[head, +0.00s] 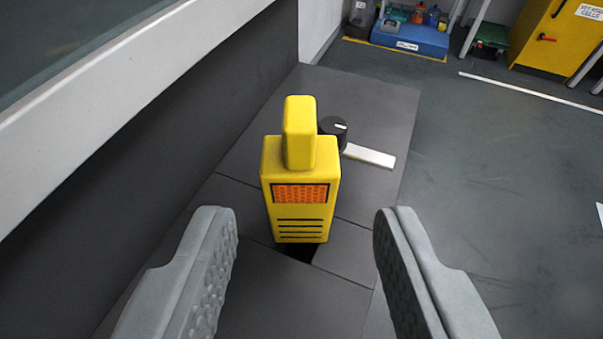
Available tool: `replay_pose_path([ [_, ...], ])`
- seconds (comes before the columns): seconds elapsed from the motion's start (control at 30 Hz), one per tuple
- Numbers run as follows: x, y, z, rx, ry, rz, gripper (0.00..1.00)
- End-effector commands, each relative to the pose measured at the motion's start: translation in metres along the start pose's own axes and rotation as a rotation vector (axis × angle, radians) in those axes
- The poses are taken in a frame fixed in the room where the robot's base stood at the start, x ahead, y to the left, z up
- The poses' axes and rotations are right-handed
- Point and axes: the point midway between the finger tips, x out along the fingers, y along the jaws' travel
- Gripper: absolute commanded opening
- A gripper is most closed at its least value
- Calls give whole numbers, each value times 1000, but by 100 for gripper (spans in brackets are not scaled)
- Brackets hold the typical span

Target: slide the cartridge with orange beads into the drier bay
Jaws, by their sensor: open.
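A yellow cartridge (300,226) with a window of orange beads (300,193) and dark slots below it stands upright in the middle of the view. A raised yellow grip (299,135) is at its top. Its lower end is at a dark opening (299,252) in the grey panel surface; how deep it sits cannot be told. My gripper (305,228) is open, one finger to the left and one to the right of the cartridge, both apart from it and nearer to the camera.
A black knob (334,129) and a white strip (369,156) are just behind the cartridge on the grey surface (375,105). A dark wall with a pale ledge (120,90) runs along the left. A blue spill tray (410,38) and yellow cabinet (555,40) stand far off; floor at right is mostly clear.

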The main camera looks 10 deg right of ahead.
Motion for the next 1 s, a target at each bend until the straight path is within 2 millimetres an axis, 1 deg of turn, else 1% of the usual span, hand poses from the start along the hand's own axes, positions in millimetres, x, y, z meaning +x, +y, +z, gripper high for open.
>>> replay_pose_path([
  [0.03,8,0,0,-2,-1,2,42],
  [0.1,18,0,0,-2,-1,1,42],
  [0.4,57,0,0,-2,-1,1,42],
  [0.5,64,0,0,-2,0,0,42],
  [0.77,76,-1,-3,-1,0,0,42],
  [1.0,106,-3,-9,-1,-1,0,42],
])
